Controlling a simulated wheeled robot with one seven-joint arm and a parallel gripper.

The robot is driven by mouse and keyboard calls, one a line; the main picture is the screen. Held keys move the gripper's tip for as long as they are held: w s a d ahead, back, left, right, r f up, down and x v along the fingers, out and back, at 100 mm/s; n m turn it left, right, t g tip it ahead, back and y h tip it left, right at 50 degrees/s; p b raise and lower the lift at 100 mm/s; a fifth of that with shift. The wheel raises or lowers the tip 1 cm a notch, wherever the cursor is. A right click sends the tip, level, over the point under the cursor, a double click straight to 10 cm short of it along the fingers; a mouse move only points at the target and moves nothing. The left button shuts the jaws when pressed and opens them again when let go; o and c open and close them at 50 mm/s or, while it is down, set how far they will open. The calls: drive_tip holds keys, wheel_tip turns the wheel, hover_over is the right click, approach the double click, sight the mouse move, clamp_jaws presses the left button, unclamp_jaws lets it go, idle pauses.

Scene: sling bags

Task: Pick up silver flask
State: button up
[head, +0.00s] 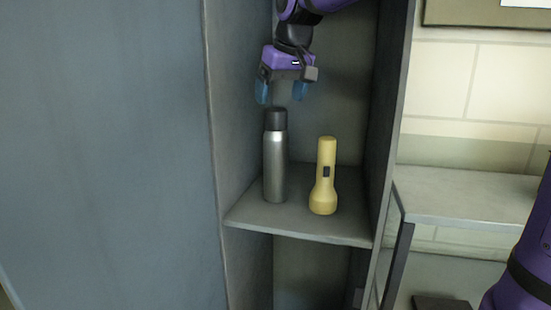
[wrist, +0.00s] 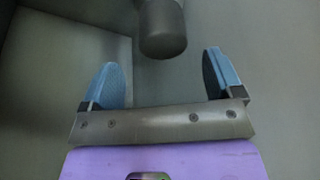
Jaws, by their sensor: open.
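The silver flask (head: 275,170) stands upright on a grey shelf, with a dark cap on top. My gripper (head: 281,93) is above the flask's cap in the head view, with its blue fingers pointing down, apart and empty. In the wrist view, the dark rounded end of a cylinder, which looks like the flask's cap (wrist: 162,38), shows at the top, just beyond the gap between my open fingers (wrist: 163,75). The rest of the flask is cut off in that view.
A yellow flashlight (head: 324,180) stands upright just right of the flask. The shelf (head: 300,222) sits in a narrow compartment with a side wall at left (head: 230,130) and right (head: 388,120). A lower grey counter (head: 460,195) lies outside to the right.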

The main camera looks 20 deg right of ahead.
sight(276, 109)
drive_tip(key=shift+a+x, duration=0.1)
drive_tip(key=shift+x, duration=1.55)
drive_tip(key=shift+a+x, duration=0.15)
drive_tip(key=shift+x, duration=1.45)
drive_tip(key=shift+s, duration=0.1)
drive_tip(key=shift+c, duration=0.5)
drive_tip(key=c, duration=1.5)
clamp_jaws()
drive_tip(key=shift+r, duration=0.15)
